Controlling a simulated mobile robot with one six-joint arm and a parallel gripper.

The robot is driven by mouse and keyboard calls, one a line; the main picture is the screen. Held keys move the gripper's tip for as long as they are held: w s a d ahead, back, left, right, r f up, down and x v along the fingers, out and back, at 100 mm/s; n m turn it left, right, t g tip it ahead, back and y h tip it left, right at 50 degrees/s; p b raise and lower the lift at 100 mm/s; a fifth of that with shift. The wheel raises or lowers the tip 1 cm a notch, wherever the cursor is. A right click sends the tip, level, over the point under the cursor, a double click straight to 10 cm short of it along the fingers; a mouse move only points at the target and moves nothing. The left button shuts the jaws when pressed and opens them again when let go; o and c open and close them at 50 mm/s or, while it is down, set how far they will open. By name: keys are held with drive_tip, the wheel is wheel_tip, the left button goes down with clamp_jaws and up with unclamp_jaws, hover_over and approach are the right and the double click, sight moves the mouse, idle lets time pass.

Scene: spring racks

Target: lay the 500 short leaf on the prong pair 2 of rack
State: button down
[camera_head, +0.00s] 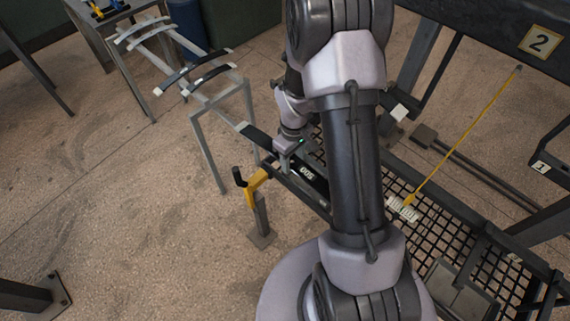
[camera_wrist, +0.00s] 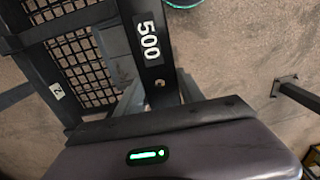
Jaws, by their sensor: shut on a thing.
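The 500 short leaf (camera_head: 313,184) is a dark flat bar with a white 500 label. My gripper (camera_head: 287,150) is shut on it and holds it slanting beside the mesh shelf. In the wrist view the leaf (camera_wrist: 149,42) runs up from between the fingers of my gripper (camera_wrist: 160,92). The rack (camera_head: 480,25) is dark steel at the upper right, with a large 2 plate (camera_head: 540,40) and a small 1 tag (camera_head: 541,167). My arm covers part of the rack and the leaf's lower end. I cannot clearly make out prong pair 2.
A grey stand (camera_head: 200,110) with several curved leaves is at the upper left. A post with a yellow bracket (camera_head: 257,183) stands close to the leaf. A yellow line (camera_head: 460,140) crosses above the mesh shelf (camera_head: 430,232). The floor at lower left is mostly clear.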

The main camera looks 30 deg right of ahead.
drive_tip(key=w+d+f+b, duration=0.1)
drive_tip(key=w+d+f, duration=0.2)
drive_tip(key=d, duration=0.6)
drive_tip(key=shift+b, duration=0.35)
drive_tip(key=shift+f, duration=0.1)
drive_tip(key=c, duration=0.6)
unclamp_jaws()
drive_tip(key=shift+a, duration=0.1)
drive_tip(key=shift+c, duration=0.2)
wheel_tip(320, 180, up, 17)
drive_tip(key=p, duration=0.3)
drive_tip(key=shift+r+p, duration=0.2)
drive_tip(key=shift+p, duration=0.15)
drive_tip(key=shift+w, duration=0.1)
